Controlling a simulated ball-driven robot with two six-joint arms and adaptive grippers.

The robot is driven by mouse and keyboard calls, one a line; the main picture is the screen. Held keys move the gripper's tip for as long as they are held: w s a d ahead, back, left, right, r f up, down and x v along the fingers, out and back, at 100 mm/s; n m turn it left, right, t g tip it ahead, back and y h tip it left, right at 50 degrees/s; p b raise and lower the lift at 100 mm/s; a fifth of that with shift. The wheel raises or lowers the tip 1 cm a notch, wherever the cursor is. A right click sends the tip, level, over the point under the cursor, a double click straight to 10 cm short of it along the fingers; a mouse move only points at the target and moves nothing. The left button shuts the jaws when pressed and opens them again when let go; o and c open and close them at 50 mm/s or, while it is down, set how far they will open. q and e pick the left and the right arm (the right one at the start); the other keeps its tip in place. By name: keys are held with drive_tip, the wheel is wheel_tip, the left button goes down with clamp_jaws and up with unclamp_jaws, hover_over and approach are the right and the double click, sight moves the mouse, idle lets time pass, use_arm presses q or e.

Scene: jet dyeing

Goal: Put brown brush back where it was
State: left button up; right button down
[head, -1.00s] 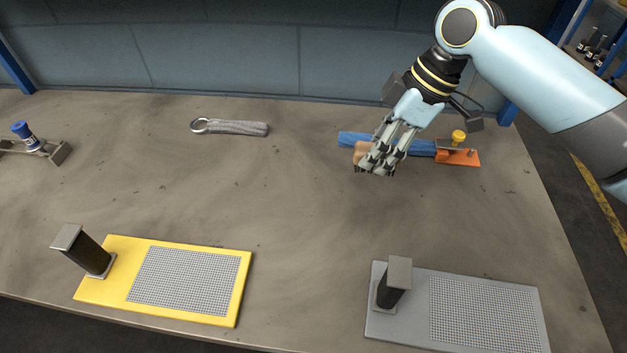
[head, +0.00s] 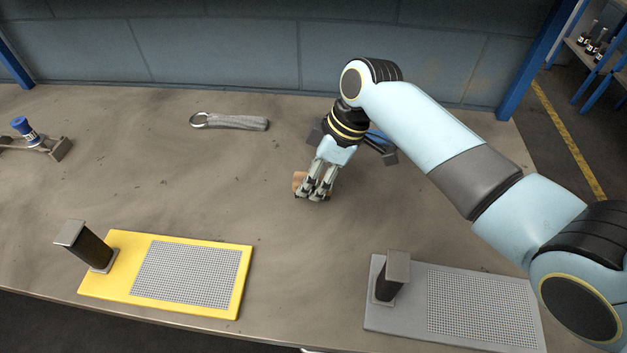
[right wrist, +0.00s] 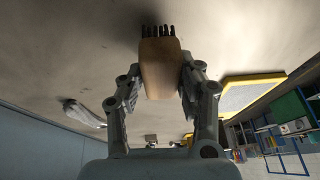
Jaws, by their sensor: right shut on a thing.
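The brown brush (right wrist: 161,68) is between the two fingers of my right gripper (right wrist: 160,85) in the right wrist view. Its brown block has dark bristles pointing away from the palm. In the head view my right gripper (head: 318,192) is shut on the brush (head: 299,181), over the middle of the table. The fingers cover much of the brush there. I cannot tell whether the bristles touch the table. My left gripper is not in view.
A yellow board (head: 110,284) with a dark post stands front left, a grey board (head: 400,322) with a similar post front right. A grey strap with a ring (head: 235,122) lies at the back. A blue item (head: 377,138) is mostly behind my right arm.

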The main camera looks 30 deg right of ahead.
drive_tip(key=shift+f, duration=0.7)
drive_tip(key=c, duration=0.9)
unclamp_jaws()
drive_tip(key=shift+f, duration=0.1)
drive_tip(key=v, duration=1.2)
drive_tip(key=shift+p, duration=0.4)
